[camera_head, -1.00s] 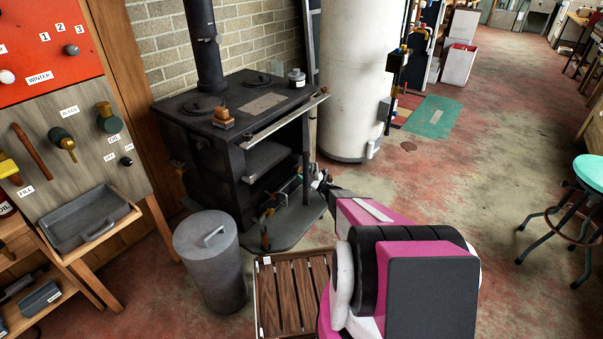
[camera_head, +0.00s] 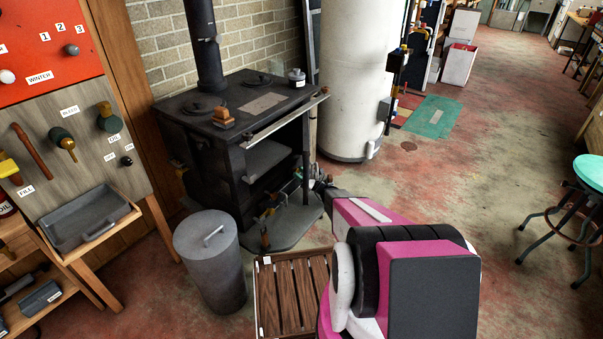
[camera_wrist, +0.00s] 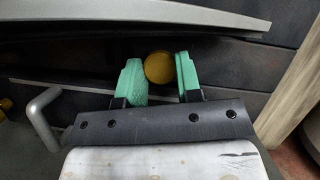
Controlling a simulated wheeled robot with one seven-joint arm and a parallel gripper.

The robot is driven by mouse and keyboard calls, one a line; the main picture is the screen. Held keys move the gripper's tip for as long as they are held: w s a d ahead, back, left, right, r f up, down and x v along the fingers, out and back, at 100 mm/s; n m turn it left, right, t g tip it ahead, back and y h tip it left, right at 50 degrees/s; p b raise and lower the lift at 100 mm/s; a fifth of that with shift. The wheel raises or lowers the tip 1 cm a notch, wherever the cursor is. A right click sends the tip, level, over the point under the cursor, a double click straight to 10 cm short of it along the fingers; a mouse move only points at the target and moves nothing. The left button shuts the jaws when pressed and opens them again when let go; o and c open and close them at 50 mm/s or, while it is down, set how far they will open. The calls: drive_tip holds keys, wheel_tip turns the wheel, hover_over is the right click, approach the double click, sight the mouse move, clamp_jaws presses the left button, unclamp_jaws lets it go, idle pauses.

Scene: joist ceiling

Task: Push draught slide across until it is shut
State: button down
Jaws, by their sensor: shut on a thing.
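A round brass knob (camera_wrist: 158,67) sits between the two green finger pads of my gripper (camera_wrist: 160,78) in the wrist view. I take it for the knob of the draught slide. My gripper is shut on it, with a pad on each side. The slide itself cannot be made out behind the knob. The black stove (camera_head: 240,140) stands against the brick wall in the head view. My arm reaches to the right side of its front, where the fingers show only small and partly hidden.
A grey rail (camera_wrist: 140,12) crosses above my gripper in the wrist view, and a grey handle (camera_wrist: 42,118) is at left. In the head view, a lidded grey bin (camera_head: 210,262) and a slatted wooden crate (camera_head: 290,295) stand before the stove. A white cylinder (camera_head: 350,80) is to its right.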

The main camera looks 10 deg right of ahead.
drive_tip(key=s+a, duration=0.3)
drive_tip(key=shift+s+a, duration=0.2)
drive_tip(key=shift+s, duration=0.05)
drive_tip(key=c, duration=0.8)
unclamp_jaws()
drive_tip(key=v, duration=1)
drive_tip(key=shift+s+d+f, duration=0.2)
drive_tip(key=shift+s+d, duration=0.05)
drive_tip(key=shift+d, duration=0.05)
